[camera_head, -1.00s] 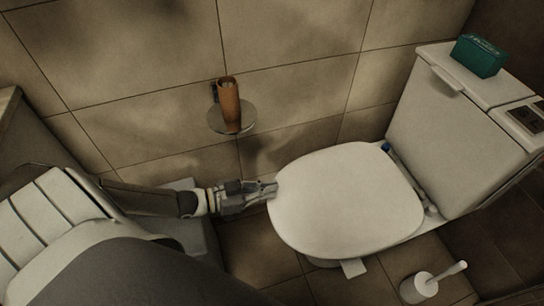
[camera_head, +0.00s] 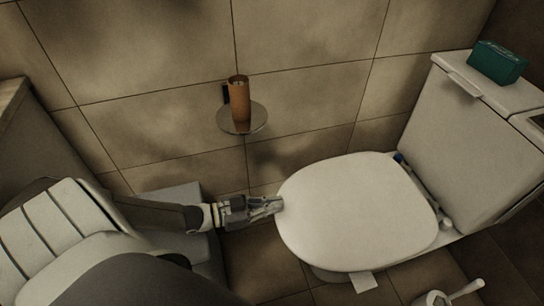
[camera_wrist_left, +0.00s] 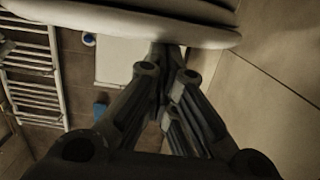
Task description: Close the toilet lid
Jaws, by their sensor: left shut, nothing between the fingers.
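The white toilet lid (camera_head: 355,212) lies flat over the bowl in the head view, with its hinge side toward the cistern at the right. My left gripper (camera_head: 278,204) is shut and empty, with its fingertips at the lid's left front edge. In the left wrist view the gripper (camera_wrist_left: 165,85) shows its fingers together, close to the pale rim (camera_wrist_left: 190,32) of the toilet. I cannot tell whether the fingertips touch the rim. My right gripper is not in view.
The white cistern (camera_head: 450,135) stands at the right with a green box (camera_head: 497,62) on top. A wall shelf (camera_head: 242,120) holds a brown cylinder (camera_head: 239,98). A toilet brush (camera_head: 440,298) stands on the floor at the lower right. A towel rail (camera_wrist_left: 35,75) shows in the left wrist view.

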